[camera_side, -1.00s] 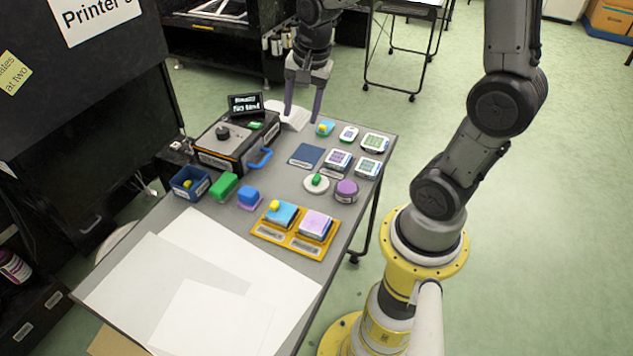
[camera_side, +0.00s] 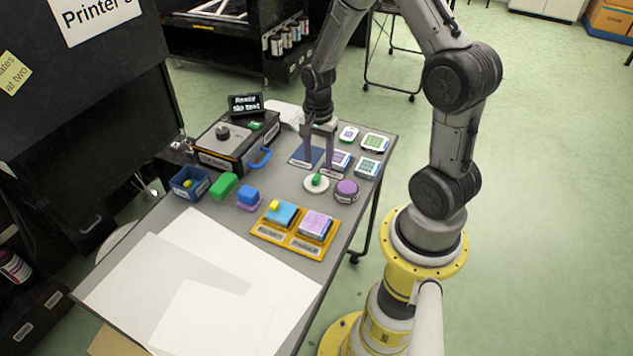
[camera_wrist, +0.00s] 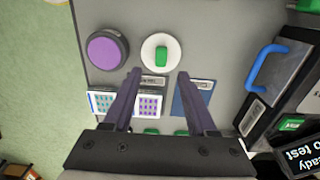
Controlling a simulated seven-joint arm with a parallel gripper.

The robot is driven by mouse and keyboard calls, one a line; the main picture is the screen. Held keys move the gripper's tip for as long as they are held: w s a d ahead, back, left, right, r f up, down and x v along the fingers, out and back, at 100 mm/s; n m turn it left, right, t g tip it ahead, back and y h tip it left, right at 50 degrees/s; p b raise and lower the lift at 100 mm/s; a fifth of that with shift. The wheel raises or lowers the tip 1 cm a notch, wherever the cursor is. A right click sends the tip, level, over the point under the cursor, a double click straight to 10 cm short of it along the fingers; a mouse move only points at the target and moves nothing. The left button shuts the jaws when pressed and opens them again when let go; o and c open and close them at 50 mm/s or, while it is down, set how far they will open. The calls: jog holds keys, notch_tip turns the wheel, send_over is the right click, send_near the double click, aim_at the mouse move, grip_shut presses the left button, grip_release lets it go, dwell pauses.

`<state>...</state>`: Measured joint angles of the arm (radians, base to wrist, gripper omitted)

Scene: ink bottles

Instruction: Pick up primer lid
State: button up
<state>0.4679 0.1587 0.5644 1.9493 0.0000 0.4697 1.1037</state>
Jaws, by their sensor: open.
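A white round lid with a green knob (camera_side: 316,181) lies on the grey table; it also shows in the wrist view (camera_wrist: 161,55). It looks like the primer lid, but I cannot read a label naming it. My gripper (camera_side: 318,167) is above the table just behind the lid, pointing down. In the wrist view my gripper (camera_wrist: 160,74) has its two fingers apart, with nothing between them, and their tips reach just short of the lid. I cannot tell the tips' exact height.
A purple round jar (camera_side: 346,190) stands close to the lid's right. A dark blue pad (camera_side: 303,157) and printed blocks (camera_side: 369,168) lie behind. A yellow tray (camera_side: 268,234) is in front. A black machine with a blue handle (camera_side: 260,160) stands left.

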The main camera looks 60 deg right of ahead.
aim_at(317, 176)
jog(key=shift+a+f, duration=0.2)
jog(key=shift+f, duration=2.4)
grip_shut()
